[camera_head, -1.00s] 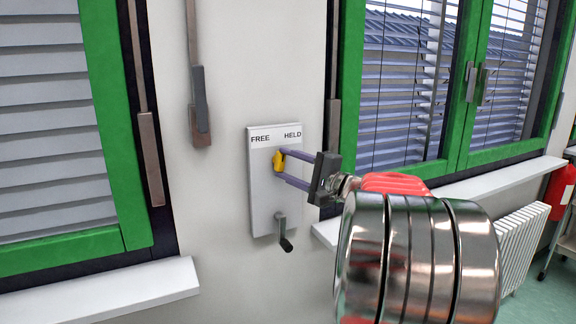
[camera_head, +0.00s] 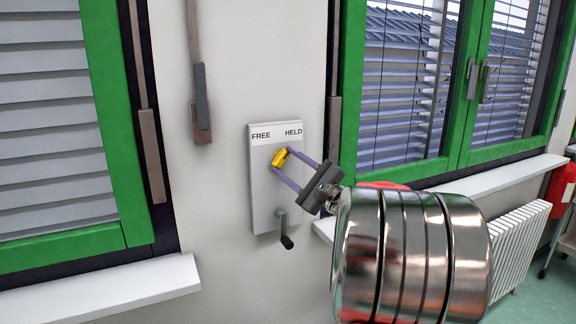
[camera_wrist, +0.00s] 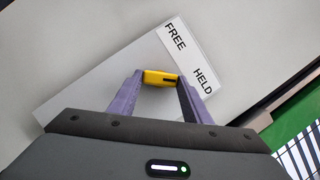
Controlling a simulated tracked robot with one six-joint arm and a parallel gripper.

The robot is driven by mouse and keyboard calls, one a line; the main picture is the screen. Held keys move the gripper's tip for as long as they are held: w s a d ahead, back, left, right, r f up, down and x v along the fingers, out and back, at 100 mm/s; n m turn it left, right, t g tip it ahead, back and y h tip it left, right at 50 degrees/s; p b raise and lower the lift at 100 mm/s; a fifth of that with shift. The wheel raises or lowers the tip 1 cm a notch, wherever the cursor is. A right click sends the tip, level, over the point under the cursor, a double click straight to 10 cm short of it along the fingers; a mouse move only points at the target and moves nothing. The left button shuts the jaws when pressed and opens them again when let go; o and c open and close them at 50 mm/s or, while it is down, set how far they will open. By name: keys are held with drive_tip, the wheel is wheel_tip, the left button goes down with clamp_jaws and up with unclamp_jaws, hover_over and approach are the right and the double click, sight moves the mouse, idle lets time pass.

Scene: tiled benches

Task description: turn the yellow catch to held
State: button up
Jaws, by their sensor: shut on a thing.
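The yellow catch (camera_head: 279,157) sits on a grey wall plate (camera_head: 264,205) below a white strip marked FREE on the left and HELD on the right. In the head view the catch is tilted, its upper end leaning right, toward HELD. My gripper (camera_head: 281,162) is shut on the catch, one purple finger on each side, and it is rolled at the same slant. In the wrist view the catch (camera_wrist: 160,78) lies between the two fingertips, with a dark mark near its right end. The fingers hide small parts of its ends.
A dark crank handle (camera_head: 284,228) sticks out of the plate below the catch. Green-framed windows with blinds (camera_head: 405,80) stand on both sides, with sills (camera_head: 105,295) below. A radiator (camera_head: 515,250) is at the right. Grey rods (camera_head: 201,105) hang on the wall.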

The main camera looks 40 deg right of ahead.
drive_tip(key=shift+f, duration=0.4)
drive_tip(key=o, duration=0.8)
drive_tip(key=shift+c, duration=0.2)
drive_tip(key=o, duration=0.3)
drive_tip(key=shift+r, duration=0.25)
drive_tip(key=v, duration=1.4)
drive_tip(key=shift+w, duration=0.1)
